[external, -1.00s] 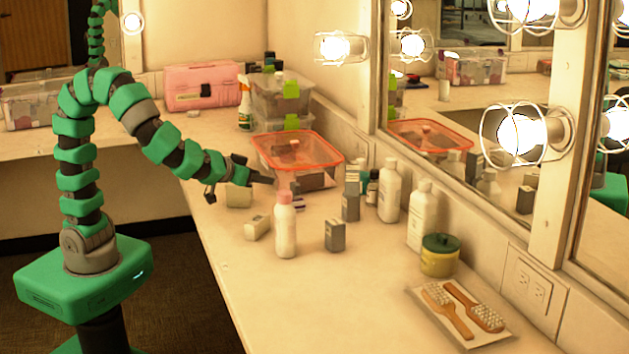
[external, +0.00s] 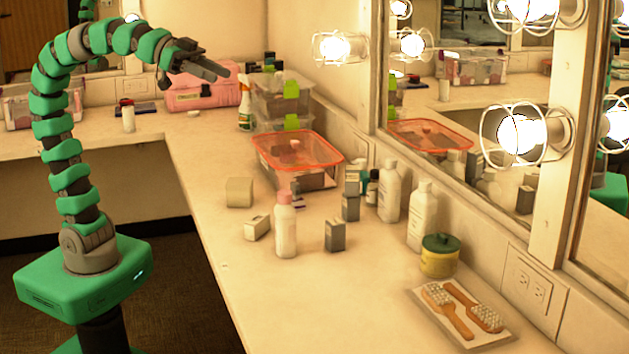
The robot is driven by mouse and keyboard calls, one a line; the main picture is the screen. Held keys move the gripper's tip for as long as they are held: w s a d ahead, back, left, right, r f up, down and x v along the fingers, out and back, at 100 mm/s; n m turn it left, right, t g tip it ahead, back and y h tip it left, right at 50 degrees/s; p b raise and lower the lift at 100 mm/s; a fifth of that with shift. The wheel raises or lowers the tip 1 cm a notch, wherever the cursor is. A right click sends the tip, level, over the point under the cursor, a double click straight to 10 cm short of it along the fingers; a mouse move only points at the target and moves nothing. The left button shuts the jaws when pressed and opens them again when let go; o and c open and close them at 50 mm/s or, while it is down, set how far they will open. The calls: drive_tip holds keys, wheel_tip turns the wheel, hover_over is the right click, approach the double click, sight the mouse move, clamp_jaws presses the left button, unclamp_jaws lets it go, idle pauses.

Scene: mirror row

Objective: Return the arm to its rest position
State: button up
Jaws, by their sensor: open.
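My gripper (external: 222,69) is at the end of my green arm, raised well above the counter at the upper left of the external view. It points right, with its jaws open and nothing between them. In the picture it lies in front of the pink case (external: 203,90). My arm rises from its green base at the left and arches over toward the right. The gripper touches nothing that I can see.
The counter (external: 225,240) holds a pink-capped bottle (external: 285,227), small boxes, an orange-lidded container (external: 297,155), white bottles (external: 389,193) and a tray with brushes (external: 465,312). Bulbs and a mirror line the right wall. The front left of the counter is clear.

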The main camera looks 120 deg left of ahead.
wheel_tip(320, 180, up, 6)
drive_tip(key=s+d+m+t+h, duration=0.1)
drive_tip(key=d, duration=0.1)
drive_tip(key=shift+s+d+m+t, duration=0.3)
drive_tip(key=shift+d+m, duration=0.05)
drive_tip(key=shift+m, duration=0.05)
wheel_tip(320, 180, up, 12)
drive_tip(key=p, duration=1.1)
drive_tip(key=shift+f+p, duration=0.2)
drive_tip(key=shift+p, duration=0.2)
